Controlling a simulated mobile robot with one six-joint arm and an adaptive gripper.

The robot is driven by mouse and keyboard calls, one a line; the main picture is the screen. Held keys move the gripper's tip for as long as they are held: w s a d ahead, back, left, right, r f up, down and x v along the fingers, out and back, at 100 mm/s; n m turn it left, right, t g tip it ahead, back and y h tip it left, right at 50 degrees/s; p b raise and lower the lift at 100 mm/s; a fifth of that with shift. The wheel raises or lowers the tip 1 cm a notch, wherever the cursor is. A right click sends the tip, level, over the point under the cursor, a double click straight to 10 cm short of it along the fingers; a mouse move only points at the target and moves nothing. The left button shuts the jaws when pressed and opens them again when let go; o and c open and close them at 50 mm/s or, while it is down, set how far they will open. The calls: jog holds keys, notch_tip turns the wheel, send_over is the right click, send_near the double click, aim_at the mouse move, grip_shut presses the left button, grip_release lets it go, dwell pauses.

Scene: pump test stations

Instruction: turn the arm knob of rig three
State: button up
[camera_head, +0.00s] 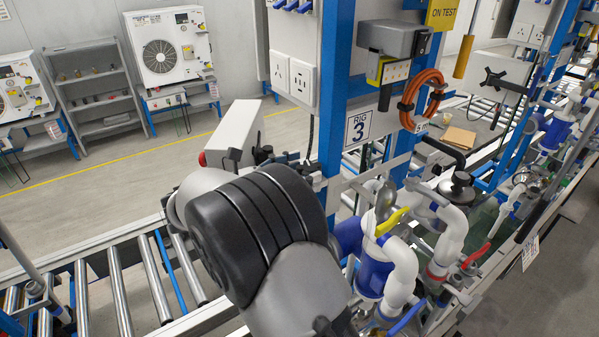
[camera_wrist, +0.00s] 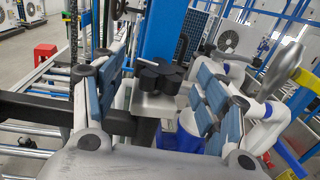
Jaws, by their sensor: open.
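The rig three sign (camera_head: 358,127) hangs on a blue upright in the head view. In the wrist view a black lobed knob (camera_wrist: 160,77) sits on a metal block (camera_wrist: 155,103) in front of a blue post (camera_wrist: 160,32). My gripper (camera_wrist: 156,48) is open, with one blue-padded finger on each side of the knob. Gaps show between the knob and both fingers, so it does not hold the knob. In the head view my own arm covers this place, and I cannot make out the knob or the fingertips there.
White pipes with a yellow lever (camera_head: 392,221) and a red lever (camera_head: 476,256) stand right of my arm. A coiled orange hose (camera_head: 425,100) hangs above them. A roller conveyor (camera_head: 120,290) runs at lower left.

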jog(key=shift+a, duration=0.1)
jog(key=v, duration=1.2)
